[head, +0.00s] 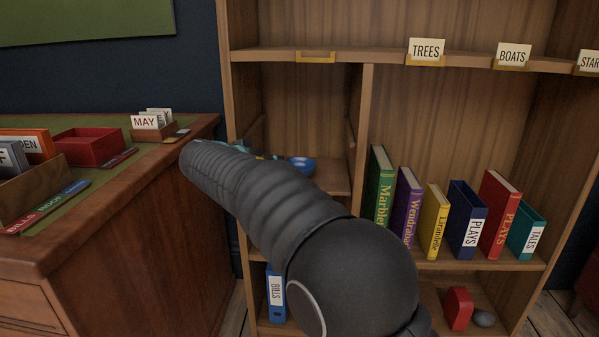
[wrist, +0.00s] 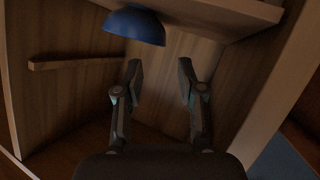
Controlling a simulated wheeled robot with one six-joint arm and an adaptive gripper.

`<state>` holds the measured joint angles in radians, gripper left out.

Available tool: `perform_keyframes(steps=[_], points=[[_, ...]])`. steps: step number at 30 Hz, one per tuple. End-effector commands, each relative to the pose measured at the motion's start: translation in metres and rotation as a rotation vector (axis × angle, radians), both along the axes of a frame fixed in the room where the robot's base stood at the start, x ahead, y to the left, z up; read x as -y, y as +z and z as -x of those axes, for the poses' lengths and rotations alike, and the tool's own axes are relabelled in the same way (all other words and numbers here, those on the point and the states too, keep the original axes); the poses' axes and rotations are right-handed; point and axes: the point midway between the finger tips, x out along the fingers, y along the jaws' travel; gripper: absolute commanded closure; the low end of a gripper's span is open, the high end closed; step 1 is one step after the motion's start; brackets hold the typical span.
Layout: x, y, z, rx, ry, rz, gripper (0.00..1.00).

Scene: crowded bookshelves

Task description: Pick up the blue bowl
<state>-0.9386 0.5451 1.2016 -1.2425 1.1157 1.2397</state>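The blue bowl (head: 302,164) sits on a small shelf board in the left part of the bookcase, partly hidden behind my arm in the head view. In the wrist view the blue bowl (wrist: 134,26) is at the top, beside the shelf board, beyond and to the left of my fingertips. My gripper (wrist: 160,75) is open, with its two fingers apart and nothing between them. The bowl is apart from both fingers. My gripper is mostly hidden behind my arm in the head view.
The small shelf (head: 332,178) has wooden walls close on both sides. Several upright books (head: 435,220) stand in the compartment to the right. A desk (head: 120,230) with card boxes is at the left. A blue binder (head: 275,295) stands below.

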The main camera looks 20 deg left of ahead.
Motion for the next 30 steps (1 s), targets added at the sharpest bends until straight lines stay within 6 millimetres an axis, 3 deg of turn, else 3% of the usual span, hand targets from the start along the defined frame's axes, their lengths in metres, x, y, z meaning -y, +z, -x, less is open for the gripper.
perform_keyframes(steps=[4, 14, 22, 30], points=[[0.005, -0.008, -0.02, -0.001, -0.001, 0.0, 0.61], [0.007, -0.016, -0.036, -0.001, -0.001, 0.001, 0.61], [0.014, -0.03, -0.069, -0.001, -0.001, 0.001, 0.61], [0.014, -0.033, -0.074, -0.001, 0.0, 0.001, 0.61]])
